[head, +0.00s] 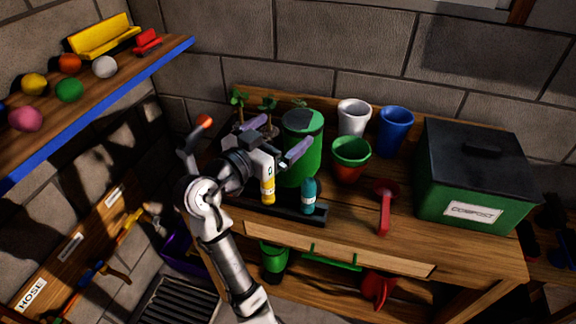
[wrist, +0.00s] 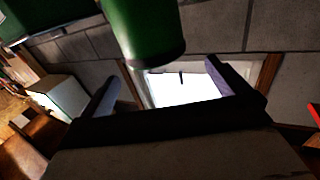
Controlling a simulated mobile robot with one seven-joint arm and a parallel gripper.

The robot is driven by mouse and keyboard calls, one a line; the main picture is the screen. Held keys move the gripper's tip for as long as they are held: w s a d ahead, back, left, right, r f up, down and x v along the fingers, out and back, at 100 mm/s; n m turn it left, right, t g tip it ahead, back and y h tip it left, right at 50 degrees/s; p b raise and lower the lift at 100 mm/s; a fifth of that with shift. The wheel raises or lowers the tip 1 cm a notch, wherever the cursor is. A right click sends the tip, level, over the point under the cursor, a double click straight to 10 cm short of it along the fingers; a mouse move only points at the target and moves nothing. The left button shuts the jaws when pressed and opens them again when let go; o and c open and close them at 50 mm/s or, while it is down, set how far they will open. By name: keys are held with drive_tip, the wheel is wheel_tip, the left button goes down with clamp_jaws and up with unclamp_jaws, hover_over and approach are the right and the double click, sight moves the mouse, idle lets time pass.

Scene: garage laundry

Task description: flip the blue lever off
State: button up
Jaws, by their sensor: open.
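A small blue part (head: 88,274), which may be the blue lever, shows at the lower left in the head view, by the labelled wooden board on the left wall. It is too small and dark to tell its position. My gripper (head: 286,132) is open and empty above the workbench, beside a green cylindrical container (head: 302,150), far up and to the right of the blue part. In the wrist view, my two fingers (wrist: 165,85) are spread apart, with the green container (wrist: 145,35) showing above them. No lever shows in the wrist view.
The wooden board (head: 92,222) bears several labels, one reading HOSE (head: 31,295), and a yellow part (head: 133,222). A blue-edged shelf (head: 110,103) juts out above it. The workbench (head: 440,250) carries pots, bottles, a red scoop (head: 386,205) and a green compost bin (head: 470,180).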

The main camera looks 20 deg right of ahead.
sight(291, 129)
drive_tip(key=x, duration=0.1)
drive_tip(key=p+x, duration=0.1)
drive_tip(key=x, duration=0.1)
drive_tip(key=p+x, duration=0.1)
drive_tip(key=x, duration=0.1)
drive_tip(key=shift+s+d+f, duration=0.2)
drive_tip(key=shift+d+f, duration=0.1)
drive_tip(key=shift+d, duration=0.05)
drive_tip(key=shift+w+d+f, duration=0.15)
drive_tip(key=shift+w+d, duration=0.2)
drive_tip(key=c, duration=2.1)
